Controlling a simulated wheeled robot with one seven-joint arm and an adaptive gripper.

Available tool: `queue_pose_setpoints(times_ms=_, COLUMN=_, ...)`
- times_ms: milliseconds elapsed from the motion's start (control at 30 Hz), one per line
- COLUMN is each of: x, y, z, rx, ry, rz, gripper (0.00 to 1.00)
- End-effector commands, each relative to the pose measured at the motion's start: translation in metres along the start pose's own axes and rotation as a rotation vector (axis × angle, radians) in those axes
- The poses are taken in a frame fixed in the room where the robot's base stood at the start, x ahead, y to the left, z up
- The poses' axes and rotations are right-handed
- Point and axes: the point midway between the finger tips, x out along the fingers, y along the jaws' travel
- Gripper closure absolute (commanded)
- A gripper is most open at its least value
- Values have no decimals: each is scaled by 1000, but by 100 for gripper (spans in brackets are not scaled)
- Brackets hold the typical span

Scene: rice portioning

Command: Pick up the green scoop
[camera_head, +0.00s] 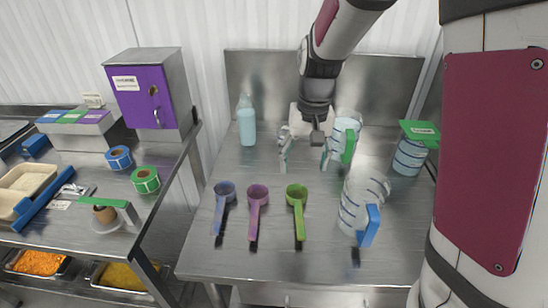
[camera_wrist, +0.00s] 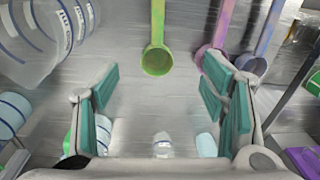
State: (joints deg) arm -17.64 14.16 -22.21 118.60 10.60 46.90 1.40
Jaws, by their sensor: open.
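The green scoop (camera_head: 298,196) lies on the metal table, to the right of the pink scoop, with its handle pointing toward the front edge. In the wrist view the green scoop (camera_wrist: 156,60) shows beyond my fingertips, between them in the picture, its cup nearest me. My gripper (camera_head: 304,158) is open and empty above the table, behind the scoops. Its teal-padded fingers (camera_wrist: 162,90) are spread wide and apart from the scoop.
A pink scoop (camera_head: 258,193) and a blue-purple scoop (camera_head: 224,190) lie to the left. A measuring jug (camera_head: 354,203) with a blue handle stands to the right; another jug (camera_head: 344,130) stands close beside my gripper. A bottle (camera_head: 246,125) stands at back left.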

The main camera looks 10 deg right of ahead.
Motion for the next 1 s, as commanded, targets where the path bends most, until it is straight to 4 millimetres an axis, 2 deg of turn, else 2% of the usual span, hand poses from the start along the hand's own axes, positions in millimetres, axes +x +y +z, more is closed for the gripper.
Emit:
queue_pose_setpoints(times_ms=200, x=23, y=2, z=-14, rx=19, ry=-24, rz=43, gripper=34)
queue_pose_setpoints(times_ms=367, x=42, y=3, z=-14, rx=22, ry=-29, rz=49, gripper=34)
queue_pose_setpoints(times_ms=600, x=87, y=5, z=-12, rx=22, ry=-30, rz=49, gripper=34)
queue_pose_setpoints(times_ms=700, x=101, y=5, z=-13, rx=21, ry=-28, rz=48, gripper=34)
queue_pose_setpoints(times_ms=1000, x=122, y=5, z=-12, rx=20, ry=-28, rz=48, gripper=34)
